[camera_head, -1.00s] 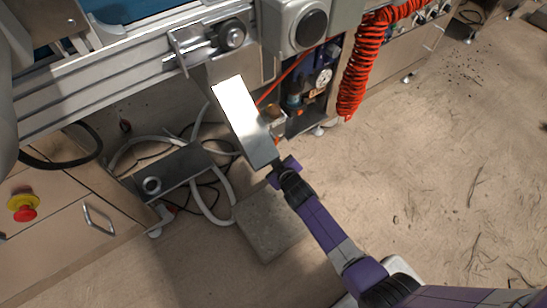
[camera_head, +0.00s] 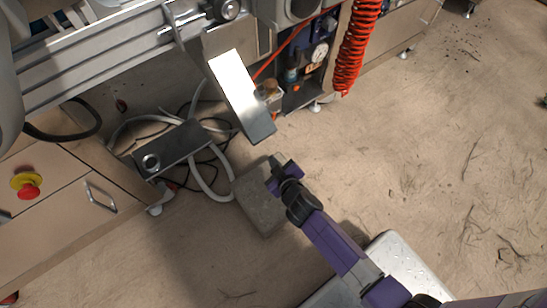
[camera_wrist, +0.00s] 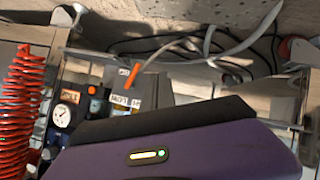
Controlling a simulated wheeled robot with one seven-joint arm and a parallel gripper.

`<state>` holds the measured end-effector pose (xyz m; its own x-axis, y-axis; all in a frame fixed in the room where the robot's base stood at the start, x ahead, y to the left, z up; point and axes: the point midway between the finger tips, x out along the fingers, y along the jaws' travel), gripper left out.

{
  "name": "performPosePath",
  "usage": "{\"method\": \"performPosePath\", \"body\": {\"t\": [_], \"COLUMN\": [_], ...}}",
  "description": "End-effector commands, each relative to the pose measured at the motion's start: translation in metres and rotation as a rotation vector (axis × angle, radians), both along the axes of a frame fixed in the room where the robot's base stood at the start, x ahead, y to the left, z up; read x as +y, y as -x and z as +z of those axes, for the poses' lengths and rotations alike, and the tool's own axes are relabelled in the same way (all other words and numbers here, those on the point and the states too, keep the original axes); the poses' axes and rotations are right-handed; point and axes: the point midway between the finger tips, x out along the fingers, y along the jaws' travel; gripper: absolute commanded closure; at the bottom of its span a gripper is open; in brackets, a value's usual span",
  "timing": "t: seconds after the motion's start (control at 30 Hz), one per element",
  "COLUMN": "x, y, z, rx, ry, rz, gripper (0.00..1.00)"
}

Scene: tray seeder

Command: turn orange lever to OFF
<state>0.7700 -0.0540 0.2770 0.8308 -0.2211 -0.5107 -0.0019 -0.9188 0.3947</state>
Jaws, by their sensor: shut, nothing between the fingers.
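An orange lever (camera_wrist: 133,75) shows in the wrist view, tilted, above a grey box (camera_wrist: 124,92) with a white label. Part of the label is legible, but I cannot read OFF on it. In the head view the lever cannot be made out clearly, as the metal plate stands close to that area. My gripper (camera_head: 278,160) is shut and empty in the head view, below the lower end of the plate and apart from it. In the wrist view my purple housing fills the lower part, and the fingertips cannot be made out.
A shiny slanted metal plate (camera_head: 240,98) hangs between my gripper and the machine. A red coiled hose (camera_head: 360,48) and a gauge (camera_head: 320,52) are at the upper right. A grey block (camera_head: 258,200) lies on the floor near cables. Floor to the right is clear.

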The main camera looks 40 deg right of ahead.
Motion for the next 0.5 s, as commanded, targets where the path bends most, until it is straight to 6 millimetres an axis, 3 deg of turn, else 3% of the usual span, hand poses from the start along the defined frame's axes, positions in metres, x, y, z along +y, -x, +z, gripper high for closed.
{"method": "performPosePath", "body": {"t": [0.5], "x": [0.0031], "y": [-0.0029], "z": [0.0028], "rx": [-0.012], "ry": [0.005], "rz": [0.019], "gripper": [1.00]}}
